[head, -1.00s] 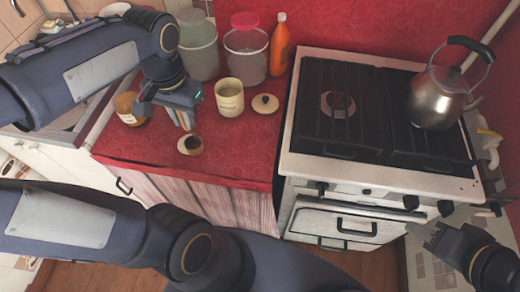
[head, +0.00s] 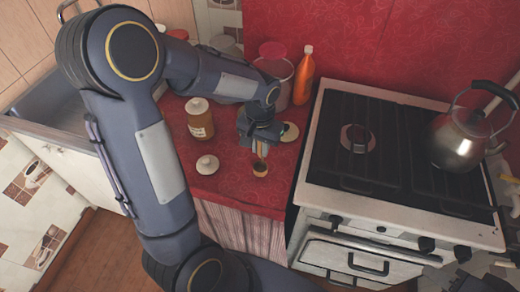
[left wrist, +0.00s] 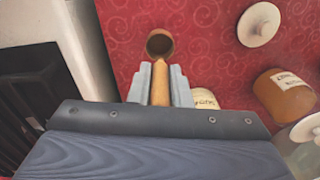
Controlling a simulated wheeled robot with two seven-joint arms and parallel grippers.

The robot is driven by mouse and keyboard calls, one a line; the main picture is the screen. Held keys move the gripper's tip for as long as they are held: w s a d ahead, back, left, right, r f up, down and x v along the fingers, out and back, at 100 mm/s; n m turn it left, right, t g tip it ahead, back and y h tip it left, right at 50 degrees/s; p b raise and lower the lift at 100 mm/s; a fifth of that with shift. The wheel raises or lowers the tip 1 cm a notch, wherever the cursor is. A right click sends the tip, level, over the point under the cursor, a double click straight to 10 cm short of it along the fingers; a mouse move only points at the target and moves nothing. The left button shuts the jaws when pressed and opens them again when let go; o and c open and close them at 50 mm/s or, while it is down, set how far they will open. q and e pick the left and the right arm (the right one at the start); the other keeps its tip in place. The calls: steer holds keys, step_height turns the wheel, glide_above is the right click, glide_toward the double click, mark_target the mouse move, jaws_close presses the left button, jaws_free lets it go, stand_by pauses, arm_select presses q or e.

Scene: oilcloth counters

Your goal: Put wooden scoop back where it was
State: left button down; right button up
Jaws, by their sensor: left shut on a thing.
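My left gripper (head: 258,146) is shut on the wooden scoop (head: 260,168), over the red counter near the stove side. In the left wrist view the scoop's handle (left wrist: 160,84) lies between the fingers, and its round bowl shows beyond the tips. I cannot tell the exact height of the bowl above the counter. A cream canister (left wrist: 206,98) shows only in part beside the fingers in the left wrist view; in the head view my gripper hides most of it. A grey part of my right gripper (head: 470,278) shows at the bottom right; its jaws are unclear.
An amber labelled jar (head: 200,120) and a pale lid (head: 207,165) stand left of my gripper. An orange bottle (head: 303,76) stands behind. The stove (head: 400,215) with a kettle (head: 460,137) is at the right.

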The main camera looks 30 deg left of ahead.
arm_select(q)
steer(key=shift+f, duration=0.85)
steer(key=shift+f, duration=0.2)
steer(key=c, duration=1.3)
jaws_free()
steer(key=shift+c, duration=0.2)
steer(key=shift+r, duration=0.15)
